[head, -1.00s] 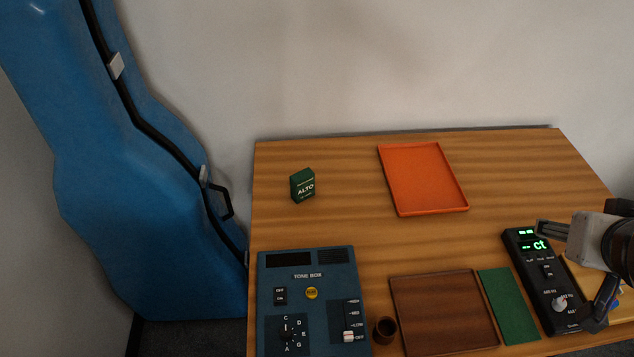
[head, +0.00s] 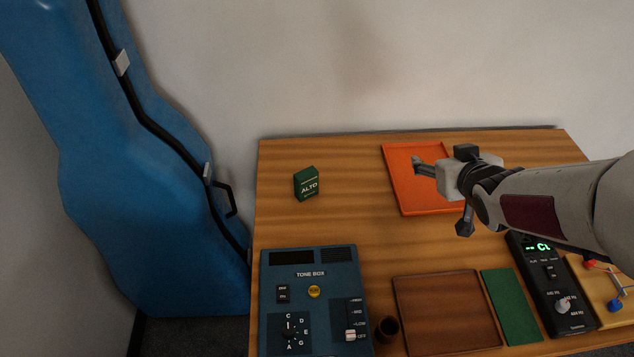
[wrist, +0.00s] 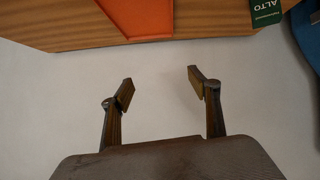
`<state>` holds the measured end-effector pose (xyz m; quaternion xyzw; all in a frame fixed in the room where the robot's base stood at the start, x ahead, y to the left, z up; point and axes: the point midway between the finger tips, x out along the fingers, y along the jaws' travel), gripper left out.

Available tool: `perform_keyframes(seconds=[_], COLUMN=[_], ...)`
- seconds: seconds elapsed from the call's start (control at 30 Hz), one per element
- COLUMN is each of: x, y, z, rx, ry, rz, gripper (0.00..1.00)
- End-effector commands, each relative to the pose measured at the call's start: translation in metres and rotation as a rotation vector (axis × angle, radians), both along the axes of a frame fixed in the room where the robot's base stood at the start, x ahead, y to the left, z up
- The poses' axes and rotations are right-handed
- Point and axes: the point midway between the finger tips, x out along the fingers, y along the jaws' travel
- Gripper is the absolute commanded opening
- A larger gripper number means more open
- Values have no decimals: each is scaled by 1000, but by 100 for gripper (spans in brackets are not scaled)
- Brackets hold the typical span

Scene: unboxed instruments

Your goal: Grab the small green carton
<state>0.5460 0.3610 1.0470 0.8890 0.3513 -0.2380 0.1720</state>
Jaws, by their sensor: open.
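The small green carton (head: 306,184), marked ALTO, stands upright on the wooden table's back left part. It also shows at the top right of the wrist view (wrist: 265,12), cut by the frame edge. My gripper (head: 440,195) is open and empty, in front of the orange tray in the head view and well to the right of the carton. In the wrist view its two fingers (wrist: 160,86) are spread apart with nothing between them.
The orange tray (head: 403,203) lies right of the carton. The blue tone box (head: 338,266), a small brown cup (head: 387,328), a brown tray (head: 447,311), a green mat (head: 510,306) and a black device (head: 537,270) fill the front. Table around the carton is clear.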

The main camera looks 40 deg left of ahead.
Motion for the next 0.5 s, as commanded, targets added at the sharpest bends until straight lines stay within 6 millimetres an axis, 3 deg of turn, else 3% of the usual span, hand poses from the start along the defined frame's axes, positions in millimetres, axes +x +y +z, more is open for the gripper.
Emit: perform_keyframes(seconds=[0.1,0.27,0.5], x=[-6,-19,-52], y=[37,84,149], z=[-19,-43,-81], rx=[25,64,132], ry=[-6,-11,-6], rz=[75,173,322], gripper=[61,61,61])
